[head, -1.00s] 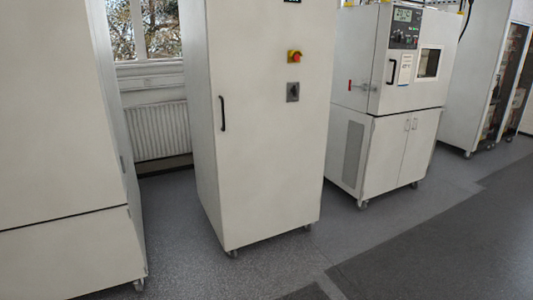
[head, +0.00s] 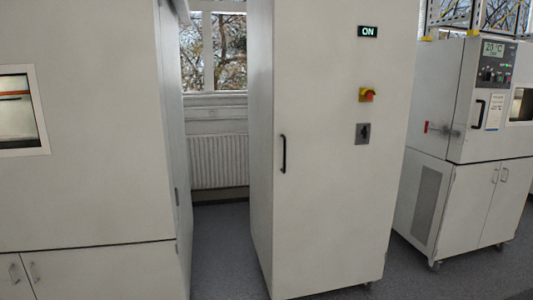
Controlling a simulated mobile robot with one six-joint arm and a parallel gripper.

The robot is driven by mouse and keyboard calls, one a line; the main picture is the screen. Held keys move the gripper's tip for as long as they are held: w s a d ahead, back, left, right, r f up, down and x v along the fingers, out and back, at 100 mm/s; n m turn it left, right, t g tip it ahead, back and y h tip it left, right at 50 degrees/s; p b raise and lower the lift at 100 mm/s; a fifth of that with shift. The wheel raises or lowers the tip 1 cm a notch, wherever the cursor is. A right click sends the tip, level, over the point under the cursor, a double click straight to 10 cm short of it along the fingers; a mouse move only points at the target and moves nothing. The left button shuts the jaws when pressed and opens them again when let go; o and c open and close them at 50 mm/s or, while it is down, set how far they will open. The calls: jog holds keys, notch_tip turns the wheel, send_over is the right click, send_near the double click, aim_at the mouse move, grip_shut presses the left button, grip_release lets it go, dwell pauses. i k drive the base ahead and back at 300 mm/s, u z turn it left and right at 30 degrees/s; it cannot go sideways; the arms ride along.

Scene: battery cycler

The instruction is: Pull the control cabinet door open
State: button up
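The control cabinet (head: 262,200) is a tall off-white cabinet in the middle of the head view. Its front door (head: 330,215) looks shut. A black vertical handle (head: 283,154) sits near the door's left edge. On the right half of the door are a green-lit ON sign (head: 368,31), a red and yellow switch (head: 367,95) and a grey plate with a dark knob (head: 362,133). My gripper does not show in the view.
A large off-white chamber (head: 90,150) with a window stands close at the left. A smaller test chamber on a wheeled base (head: 465,200) stands at the right. A radiator (head: 219,162) is behind the left gap. Grey floor (head: 225,250) shows between the cabinets.

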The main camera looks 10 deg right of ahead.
aim_at(334, 198)
jog(key=u, duration=0.5)
jog(key=i, duration=0.55)
jog(key=u, duration=0.7)
jog(key=i, duration=0.55)
jog(key=u, duration=0.25)
